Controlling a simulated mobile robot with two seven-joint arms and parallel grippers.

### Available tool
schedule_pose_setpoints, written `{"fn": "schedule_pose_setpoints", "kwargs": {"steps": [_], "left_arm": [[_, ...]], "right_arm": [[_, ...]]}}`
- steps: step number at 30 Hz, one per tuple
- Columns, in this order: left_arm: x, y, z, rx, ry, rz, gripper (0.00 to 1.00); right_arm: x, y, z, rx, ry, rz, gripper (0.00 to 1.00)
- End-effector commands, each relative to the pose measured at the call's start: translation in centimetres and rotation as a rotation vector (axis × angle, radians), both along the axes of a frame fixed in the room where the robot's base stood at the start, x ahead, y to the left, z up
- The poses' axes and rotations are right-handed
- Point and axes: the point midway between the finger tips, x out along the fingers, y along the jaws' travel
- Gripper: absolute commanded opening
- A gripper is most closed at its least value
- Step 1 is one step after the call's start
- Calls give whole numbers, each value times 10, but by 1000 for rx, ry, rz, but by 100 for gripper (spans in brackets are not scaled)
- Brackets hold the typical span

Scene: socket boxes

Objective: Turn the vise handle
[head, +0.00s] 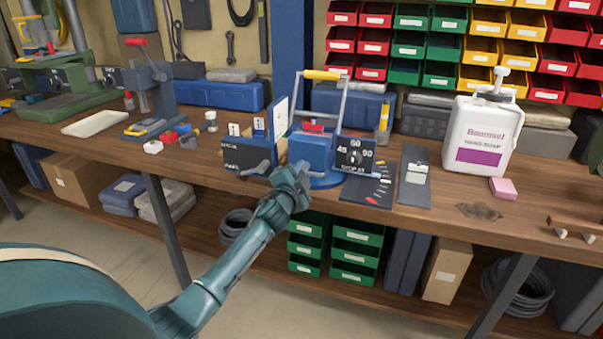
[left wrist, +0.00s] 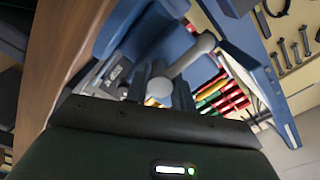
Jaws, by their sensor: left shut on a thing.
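The blue vise (head: 312,150) stands at the front edge of the bench, with a yellow-gripped grey frame above it. My left gripper (head: 296,172) is at the vise's front, low down, and covers part of it. In the left wrist view, the grey vise handle (left wrist: 190,58), a bar with a rounded end, lies between the fingers of my left gripper (left wrist: 160,88). The gripper is shut on it. The head view hides most of the handle behind the gripper. My right gripper is in neither view.
A dial board (head: 355,155) marked 45, 60 and 90 is right of the vise. A black panel (head: 240,158) with a grey lever is left of it. A soap bottle (head: 484,130) and pink block (head: 503,188) stand farther right. Green bins (head: 357,256) sit below.

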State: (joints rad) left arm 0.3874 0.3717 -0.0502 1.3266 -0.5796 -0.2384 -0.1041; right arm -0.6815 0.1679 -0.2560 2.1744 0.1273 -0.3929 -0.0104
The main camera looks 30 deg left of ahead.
Motion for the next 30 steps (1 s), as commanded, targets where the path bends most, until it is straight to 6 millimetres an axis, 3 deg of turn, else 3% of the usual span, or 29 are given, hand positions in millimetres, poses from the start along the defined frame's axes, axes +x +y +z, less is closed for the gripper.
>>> {"fn": "schedule_pose_setpoints", "kwargs": {"steps": [6, 7, 14, 23, 30], "left_arm": [[0, -1, -1, -1, 1, -1, 2], [0, -1, -1, -1, 1, -1, 27], [0, 0, -1, -2, 0, -1, 46], [-3, -1, 0, -2, 0, -1, 46], [-34, -8, -1, -1, 2, 0, 46]], "right_arm": [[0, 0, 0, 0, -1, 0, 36], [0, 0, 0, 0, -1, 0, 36], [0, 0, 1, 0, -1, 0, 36], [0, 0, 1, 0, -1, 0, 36], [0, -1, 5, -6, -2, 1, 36]]}}
